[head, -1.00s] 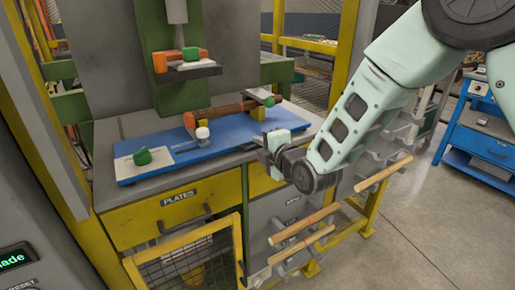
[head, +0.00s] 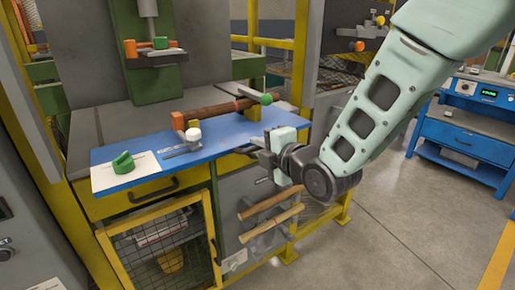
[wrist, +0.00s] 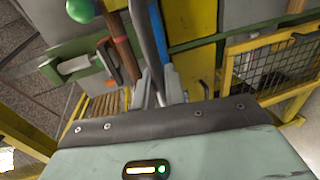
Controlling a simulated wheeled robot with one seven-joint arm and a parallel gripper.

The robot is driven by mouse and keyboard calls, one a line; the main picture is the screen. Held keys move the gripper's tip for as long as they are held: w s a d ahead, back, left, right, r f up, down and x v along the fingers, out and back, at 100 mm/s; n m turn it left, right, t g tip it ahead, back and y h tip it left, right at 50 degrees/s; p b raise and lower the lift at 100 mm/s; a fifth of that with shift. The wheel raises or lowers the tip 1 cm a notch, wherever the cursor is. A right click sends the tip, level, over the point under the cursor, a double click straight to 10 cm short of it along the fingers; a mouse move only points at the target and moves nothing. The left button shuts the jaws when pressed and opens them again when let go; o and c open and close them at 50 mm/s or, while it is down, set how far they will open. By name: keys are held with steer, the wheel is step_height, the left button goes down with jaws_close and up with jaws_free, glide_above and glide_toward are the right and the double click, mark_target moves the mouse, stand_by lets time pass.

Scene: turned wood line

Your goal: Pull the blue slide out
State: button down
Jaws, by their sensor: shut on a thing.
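The blue slide (head: 228,133) is a long flat board sticking out past the bench front, over the yellow drawer. It carries a white plate with a green knob (head: 123,162) at its left end, and a dark red bar (head: 220,109) lies across its rear between orange and green end pieces. A white-tipped post (head: 193,134) stands near its middle. My gripper (head: 268,152) is shut at the slide's front right edge. The jaws also show in the wrist view (wrist: 162,92), where the exact grip is partly hidden by the gripper body.
The drawer (head: 150,192) and a mesh-door cage (head: 165,245) lie below the slide. Wooden rods (head: 270,212) rest on a rack below my gripper. A blue workbench (head: 465,145) stands at the right. The floor in front is clear.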

steer(key=shift+s+d+f, duration=0.1)
steer(key=shift+s+f, duration=0.05)
steer(key=c, duration=1.8)
jaws_free()
steer(key=v, duration=0.7)
steer(key=shift+s+d, duration=0.2)
steer(key=shift+s, duration=0.05)
